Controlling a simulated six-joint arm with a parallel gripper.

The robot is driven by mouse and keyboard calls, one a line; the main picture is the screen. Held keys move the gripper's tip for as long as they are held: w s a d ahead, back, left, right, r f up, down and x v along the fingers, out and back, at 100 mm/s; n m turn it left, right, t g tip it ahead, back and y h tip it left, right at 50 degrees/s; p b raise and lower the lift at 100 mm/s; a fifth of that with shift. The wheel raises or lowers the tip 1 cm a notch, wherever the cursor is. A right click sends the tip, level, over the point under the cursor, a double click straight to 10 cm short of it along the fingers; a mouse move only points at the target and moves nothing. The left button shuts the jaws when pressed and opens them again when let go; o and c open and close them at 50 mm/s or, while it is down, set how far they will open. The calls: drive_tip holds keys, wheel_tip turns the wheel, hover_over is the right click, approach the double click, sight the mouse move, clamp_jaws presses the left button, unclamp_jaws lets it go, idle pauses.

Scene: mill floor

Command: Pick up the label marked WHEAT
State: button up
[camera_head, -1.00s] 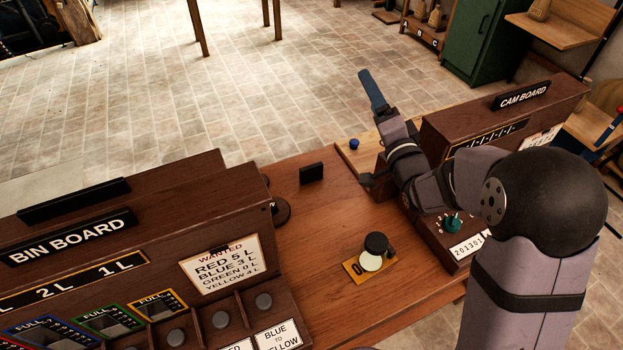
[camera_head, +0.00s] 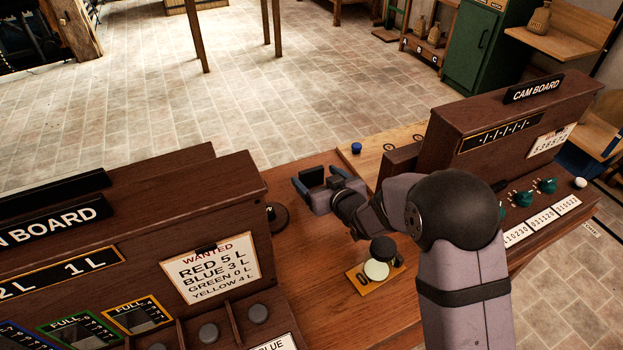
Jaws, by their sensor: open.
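No label reading WHEAT can be made out in this view. A small black block (camera_head: 313,175) stands on the wooden bench (camera_head: 318,262) between the two boards; no lettering shows on the side facing me. My gripper (camera_head: 316,178) is open, with its blue-tipped fingers to the left and right of the block. I cannot tell whether the fingers touch it. Part of the block is hidden by my gripper.
The BIN BOARD (camera_head: 215,195) stands at left and the CAM BOARD (camera_head: 450,130) at right. A round dark object (camera_head: 277,216) sits left of my gripper. A blue knob (camera_head: 356,148) is behind.

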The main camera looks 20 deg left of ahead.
sight(307, 171)
drive_tip(key=shift+p+x, duration=1.1)
drive_tip(key=shift+x, duration=2.35)
drive_tip(key=shift+s+a+f, duration=0.1)
drive_tip(key=shift+s+f, duration=0.05)
drive_tip(key=shift+c, duration=0.7)
drive_tip(key=c, duration=1)
